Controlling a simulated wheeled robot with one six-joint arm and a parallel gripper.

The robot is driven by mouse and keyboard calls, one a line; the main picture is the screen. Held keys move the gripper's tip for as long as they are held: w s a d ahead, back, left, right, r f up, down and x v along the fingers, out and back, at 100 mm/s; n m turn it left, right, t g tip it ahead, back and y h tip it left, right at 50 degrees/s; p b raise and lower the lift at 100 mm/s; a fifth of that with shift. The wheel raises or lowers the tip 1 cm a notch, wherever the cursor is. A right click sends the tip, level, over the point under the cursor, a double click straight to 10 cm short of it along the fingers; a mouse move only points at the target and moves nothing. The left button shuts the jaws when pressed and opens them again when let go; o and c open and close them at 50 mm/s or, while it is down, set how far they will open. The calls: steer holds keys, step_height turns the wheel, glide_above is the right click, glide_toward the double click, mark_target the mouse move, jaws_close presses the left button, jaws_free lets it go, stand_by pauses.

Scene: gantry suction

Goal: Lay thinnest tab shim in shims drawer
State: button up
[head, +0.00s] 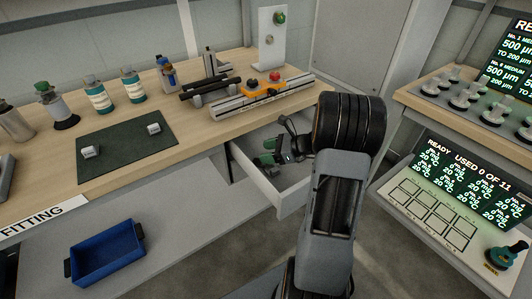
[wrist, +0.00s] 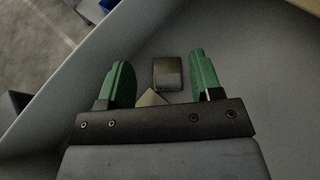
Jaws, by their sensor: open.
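The shims drawer (head: 283,187) is pulled out from under the bench. My gripper (head: 267,152) is down inside it, with its green fingers apart. In the wrist view my gripper (wrist: 161,74) is open and empty. A small grey piece with a lighter lower face (wrist: 168,73) lies on the drawer floor (wrist: 255,85) between and just beyond the fingers. A pale tan corner (wrist: 152,98) shows nearer, mostly hidden by the gripper bar. Two small light grey pieces, left (head: 90,151) and right (head: 153,128), lie on the dark mat (head: 118,158). I cannot tell any thickness.
Drawer walls (wrist: 100,70) stand close around my gripper. Bottles, a clamp fixture (head: 262,94) and a post (head: 272,38) stand on the bench. A blue bin (head: 107,255) sits on the lower shelf. A console with displays (head: 470,170) stands at the right.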

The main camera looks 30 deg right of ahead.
steer(key=p+v, duration=0.1)
steer(key=v, duration=1)
steer(key=shift+p, duration=0.3)
steer(key=shift+s+d, duration=0.1)
